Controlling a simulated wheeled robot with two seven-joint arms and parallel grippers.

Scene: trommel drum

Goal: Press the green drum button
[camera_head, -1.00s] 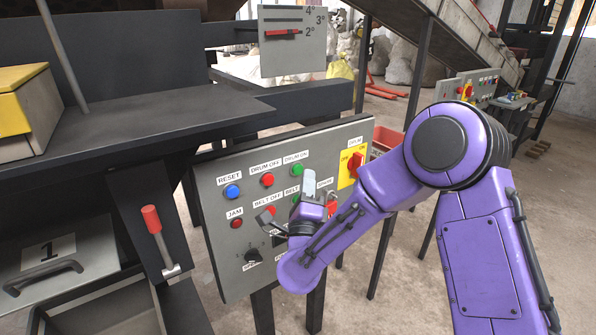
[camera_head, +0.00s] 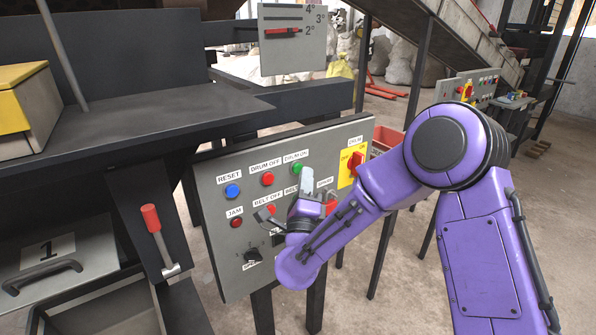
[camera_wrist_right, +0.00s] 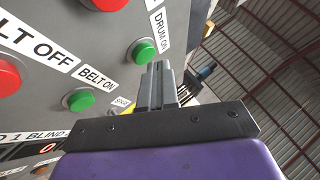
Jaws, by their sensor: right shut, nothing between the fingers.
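The green drum button (camera_head: 298,168) sits under the DRUM ON label near the top of the grey control panel (camera_head: 222,262). It also shows in the right wrist view (camera_wrist_right: 143,51), just left of the fingertips. My right gripper (camera_head: 307,174) is shut and empty, its tips pointing up just below and right of the button. In the right wrist view the shut fingers (camera_wrist_right: 157,68) stand beside the button; I cannot tell whether they touch it. The green BELT ON button (camera_wrist_right: 79,100) lies lower left. My left gripper is not in view.
Close by are the red DRUM OFF button (camera_head: 267,179), the red BELT OFF button (camera_head: 271,210), the blue RESET button (camera_head: 232,191) and a red rotary switch on a yellow plate (camera_head: 346,172). A red-handled lever (camera_head: 151,218) stands left of the panel.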

